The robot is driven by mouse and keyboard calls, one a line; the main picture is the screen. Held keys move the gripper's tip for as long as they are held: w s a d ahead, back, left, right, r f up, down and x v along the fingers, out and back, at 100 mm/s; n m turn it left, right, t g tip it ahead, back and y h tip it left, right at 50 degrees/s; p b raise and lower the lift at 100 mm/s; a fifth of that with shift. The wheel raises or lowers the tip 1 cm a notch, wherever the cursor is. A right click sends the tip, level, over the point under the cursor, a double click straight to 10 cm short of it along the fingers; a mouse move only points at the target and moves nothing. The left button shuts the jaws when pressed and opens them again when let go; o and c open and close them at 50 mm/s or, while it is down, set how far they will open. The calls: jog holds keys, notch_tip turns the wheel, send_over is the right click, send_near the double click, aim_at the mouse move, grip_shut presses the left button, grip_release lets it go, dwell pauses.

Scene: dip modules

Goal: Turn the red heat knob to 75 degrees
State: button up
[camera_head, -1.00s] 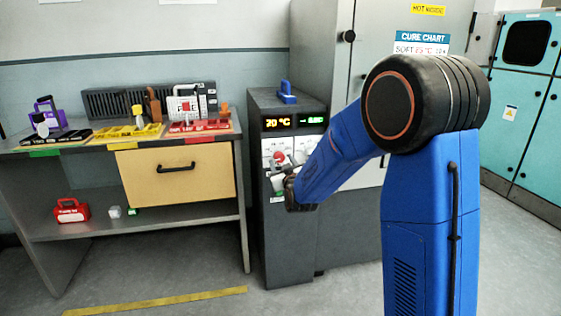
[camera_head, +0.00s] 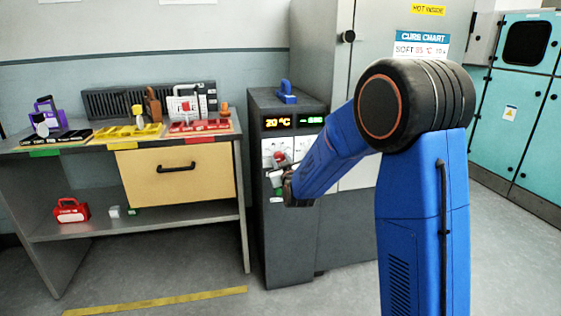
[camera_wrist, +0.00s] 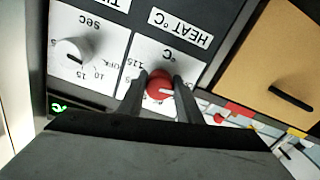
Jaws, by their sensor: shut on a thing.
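The red heat knob (camera_wrist: 159,85) sits on a white dial plate marked HEAT °C, upside down in the wrist view. It also shows on the grey machine's front in the head view (camera_head: 279,158). My gripper (camera_wrist: 158,80) has one dark finger on each side of the knob and is shut on it. A pale pointer mark shows on the knob. The fingers and knob hide part of the scale. The orange display (camera_head: 278,123) above the knob reads about 20 °C.
A white timer knob (camera_wrist: 72,50) marked SEC is beside the heat dial. A green display (camera_head: 312,120) is right of the orange one. A bench with a yellow drawer (camera_head: 178,174) stands left of the machine.

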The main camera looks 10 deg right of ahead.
jog(key=shift+m, duration=0.3)
jog(key=m, duration=0.3)
jog(key=shift+a+m, duration=0.1)
jog(key=shift+m, duration=1.9)
jog(key=o, duration=1)
jog(key=shift+o, duration=0.2)
